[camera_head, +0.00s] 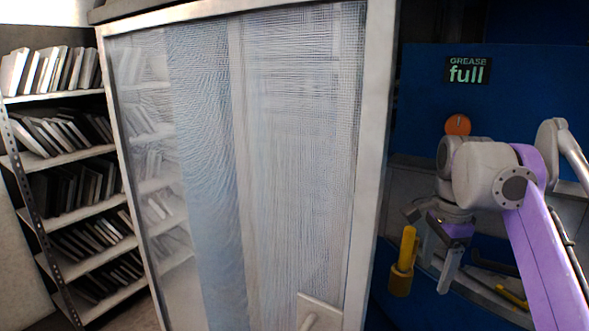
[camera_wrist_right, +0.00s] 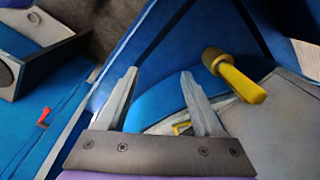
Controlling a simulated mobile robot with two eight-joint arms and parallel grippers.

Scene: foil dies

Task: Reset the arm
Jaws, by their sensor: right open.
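My right arm (camera_head: 535,240) comes in from the lower right of the head view, purple and grey. My right gripper (camera_head: 436,264) points downward in front of the blue machine. In the wrist view the right gripper (camera_wrist_right: 159,74) has its two grey fingers apart, with nothing between them. A yellow handle with a tan, round end (camera_head: 406,250) is just left of the gripper in the head view. In the wrist view that yellow handle (camera_wrist_right: 241,84) is right of the fingers, apart from them. My left gripper is not in view.
A mesh-panelled door (camera_head: 270,150) in a pale frame fills the middle. Shelves of thin plates (camera_head: 70,155) stand at left. The blue machine (camera_head: 420,90) carries a "GREASE full" sign (camera_head: 468,70) and an orange knob (camera_head: 457,125). A yellow piece (camera_head: 511,296) lies low at right.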

